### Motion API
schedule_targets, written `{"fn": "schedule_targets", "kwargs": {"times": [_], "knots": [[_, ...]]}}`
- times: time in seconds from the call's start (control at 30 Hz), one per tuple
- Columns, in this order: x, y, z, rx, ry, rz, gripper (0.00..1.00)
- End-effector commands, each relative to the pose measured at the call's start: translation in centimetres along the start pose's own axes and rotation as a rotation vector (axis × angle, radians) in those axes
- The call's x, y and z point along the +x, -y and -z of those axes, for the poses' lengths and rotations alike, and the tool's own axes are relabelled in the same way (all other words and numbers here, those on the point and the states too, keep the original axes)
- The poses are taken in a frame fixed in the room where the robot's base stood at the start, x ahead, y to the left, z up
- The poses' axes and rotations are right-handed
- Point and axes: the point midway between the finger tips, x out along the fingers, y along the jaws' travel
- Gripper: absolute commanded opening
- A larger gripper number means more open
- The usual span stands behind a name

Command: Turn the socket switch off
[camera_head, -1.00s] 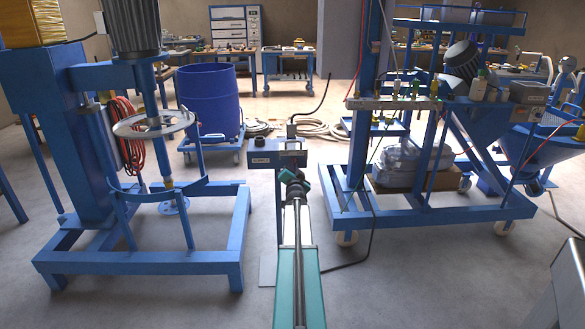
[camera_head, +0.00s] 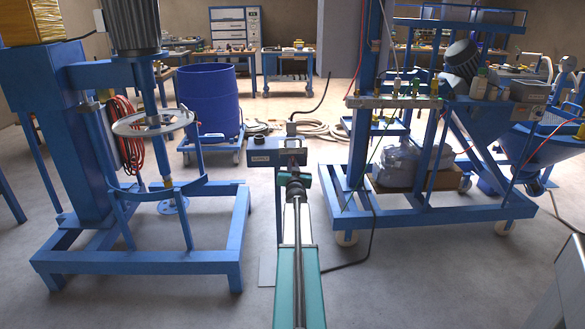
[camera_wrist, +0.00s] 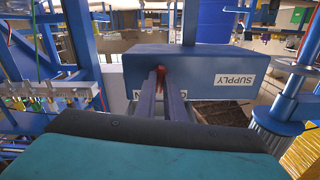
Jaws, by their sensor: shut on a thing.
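The supply box (camera_wrist: 205,72) is a blue box with a white SUPPLY label that reads upside down in the wrist view. In the head view the box (camera_head: 262,157) stands on a blue post, straight ahead of my arm. A small red part, apparently the switch (camera_wrist: 161,77), shows on the box face between my fingertips. My gripper (camera_wrist: 162,80) reaches to that face, its two dark fingers closed around the red part. The fingers hide most of the switch, so its exact position cannot be told. A plate with partly covered lettering lies behind the fingers.
A blue mixer stand (camera_head: 140,262) is on the left and a wheeled blue frame (camera_head: 430,212) on the right. A blue drum (camera_head: 208,98) stands behind. A dark cable (camera_head: 362,252) lies on the floor right of my arm. Open floor lies between.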

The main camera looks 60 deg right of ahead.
Motion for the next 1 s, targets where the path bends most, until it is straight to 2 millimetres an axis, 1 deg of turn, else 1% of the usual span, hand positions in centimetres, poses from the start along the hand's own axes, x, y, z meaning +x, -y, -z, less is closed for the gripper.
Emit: {"fn": "schedule_targets", "kwargs": {"times": [0.6, 0.8, 1.0], "knots": [[-0.02, -0.13, -0.18, -0.580, 0.001, -0.001, 0.00], [-0.03, -0.14, -0.18, -0.727, 0.002, -0.001, 0.00], [-0.02, -0.14, -0.16, -0.820, 0.003, -0.001, 0.00]]}}
